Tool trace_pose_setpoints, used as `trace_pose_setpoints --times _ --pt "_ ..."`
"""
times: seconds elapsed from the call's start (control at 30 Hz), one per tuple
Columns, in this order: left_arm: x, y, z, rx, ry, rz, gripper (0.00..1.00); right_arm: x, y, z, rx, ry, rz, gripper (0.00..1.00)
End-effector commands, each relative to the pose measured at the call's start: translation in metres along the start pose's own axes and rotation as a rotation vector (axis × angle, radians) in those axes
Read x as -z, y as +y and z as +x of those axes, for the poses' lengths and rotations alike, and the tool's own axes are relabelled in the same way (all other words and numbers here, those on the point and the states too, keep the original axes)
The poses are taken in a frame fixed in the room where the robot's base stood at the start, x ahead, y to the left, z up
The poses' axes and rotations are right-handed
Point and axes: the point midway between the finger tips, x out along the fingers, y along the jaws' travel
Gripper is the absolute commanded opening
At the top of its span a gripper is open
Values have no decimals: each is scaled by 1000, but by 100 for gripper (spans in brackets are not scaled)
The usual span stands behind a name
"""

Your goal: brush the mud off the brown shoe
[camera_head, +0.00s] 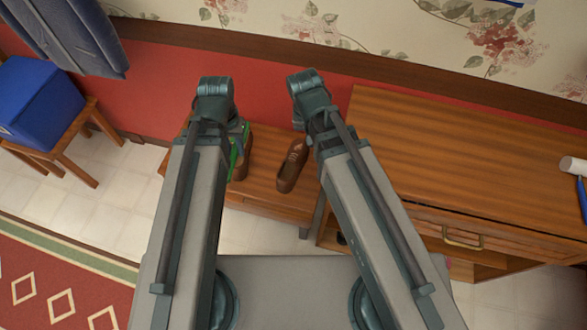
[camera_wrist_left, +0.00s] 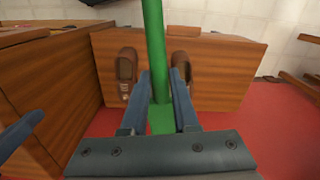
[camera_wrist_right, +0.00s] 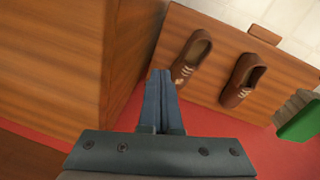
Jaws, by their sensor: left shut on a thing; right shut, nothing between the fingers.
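Two brown lace-up shoes stand side by side on a low wooden bench. The shoe nearer the cabinet (camera_head: 292,165) also shows in the right wrist view (camera_wrist_right: 192,58) and has a small tan patch near its toe. The other shoe (camera_wrist_right: 243,80) is partly hidden by my left arm in the head view. My left gripper (camera_wrist_left: 162,88) is shut on a green-handled brush (camera_wrist_left: 153,40). The brush's green head (camera_wrist_right: 303,122) with greyish bristles shows at the right edge of the right wrist view, apart from the shoes. My right gripper (camera_wrist_right: 160,76) is shut and empty beside the bench.
A wooden cabinet (camera_head: 430,130) stands right of the bench (camera_head: 262,200), higher than it. A blue box (camera_head: 38,100) on a stool is at the left. The red wall (camera_head: 160,80) lies behind the bench.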

Motion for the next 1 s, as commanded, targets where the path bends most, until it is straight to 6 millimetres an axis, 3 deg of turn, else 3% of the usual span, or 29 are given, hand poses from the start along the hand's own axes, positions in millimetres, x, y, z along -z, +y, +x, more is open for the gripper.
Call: trace_pose_setpoints --times 0.03,0.5,0.7,1.0 --pt "0 0 27 0 0 0 0 10 -6 27 -5 13 51 0" --pt "0 0 138 0 0 0 0 76 -34 134 -13 132 566 0" --pt "0 0 162 0 0 0 0 93 -40 157 -5 165 702 0" --pt "0 0 169 0 0 0 0 100 -42 163 1 180 762 0"
